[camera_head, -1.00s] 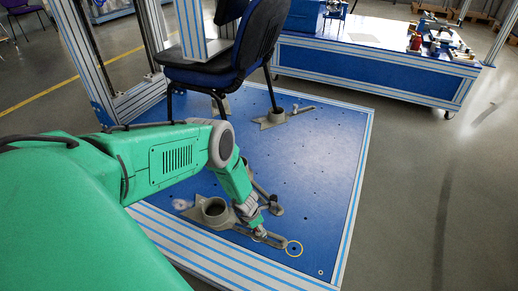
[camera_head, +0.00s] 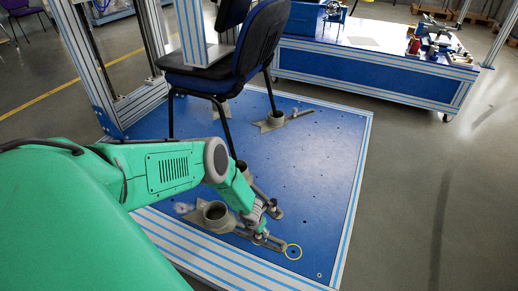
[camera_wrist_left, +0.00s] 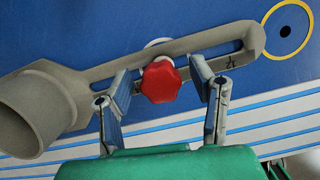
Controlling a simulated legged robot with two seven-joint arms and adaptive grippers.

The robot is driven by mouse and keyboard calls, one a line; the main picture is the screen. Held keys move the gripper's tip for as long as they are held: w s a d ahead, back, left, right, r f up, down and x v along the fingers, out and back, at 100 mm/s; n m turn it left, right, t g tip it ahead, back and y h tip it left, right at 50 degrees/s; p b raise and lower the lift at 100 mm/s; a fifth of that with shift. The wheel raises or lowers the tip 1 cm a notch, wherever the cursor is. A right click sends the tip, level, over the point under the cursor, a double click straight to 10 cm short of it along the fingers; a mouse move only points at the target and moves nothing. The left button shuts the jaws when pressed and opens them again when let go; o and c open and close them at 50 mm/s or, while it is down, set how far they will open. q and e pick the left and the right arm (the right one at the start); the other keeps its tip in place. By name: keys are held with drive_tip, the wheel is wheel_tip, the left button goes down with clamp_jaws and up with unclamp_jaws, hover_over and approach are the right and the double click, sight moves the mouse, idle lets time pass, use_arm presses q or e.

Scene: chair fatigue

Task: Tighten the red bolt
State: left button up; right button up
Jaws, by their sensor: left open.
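The red bolt (camera_wrist_left: 161,81) has a lobed knob head and sits in the slot of a grey clamp arm (camera_wrist_left: 205,42) in the left wrist view. My left gripper (camera_wrist_left: 161,86) is open, with one finger on each side of the bolt head and a visible gap on both sides. In the head view my left gripper (camera_head: 263,234) is down at the front clamp (camera_head: 215,213) on the blue platform. The bolt is hidden by the gripper there. My right gripper is not in view.
A yellow ring (camera_head: 293,251) marks a hole in the platform (camera_head: 320,170) beyond the clamp arm's end. A dark chair (camera_head: 250,50) stands on the platform, with another clamp (camera_head: 275,120) behind. A workbench (camera_head: 370,70) stands at the back. The platform's right side is mostly clear.

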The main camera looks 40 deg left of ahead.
use_arm(q)
drive_tip(key=shift+n+y, duration=0.3)
drive_tip(key=shift+n, duration=0.8)
drive_tip(key=shift+n+g+p, duration=0.3)
drive_tip(key=shift+n, duration=0.2)
drive_tip(key=n, duration=0.3)
drive_tip(key=shift+y, duration=0.4)
clamp_jaws()
drive_tip(key=m, duration=0.3)
drive_tip(key=shift+h, duration=0.3)
drive_tip(key=shift+r+m+b, duration=0.1)
drive_tip(key=shift+m+b, duration=0.2)
drive_tip(key=shift+m, duration=0.2)
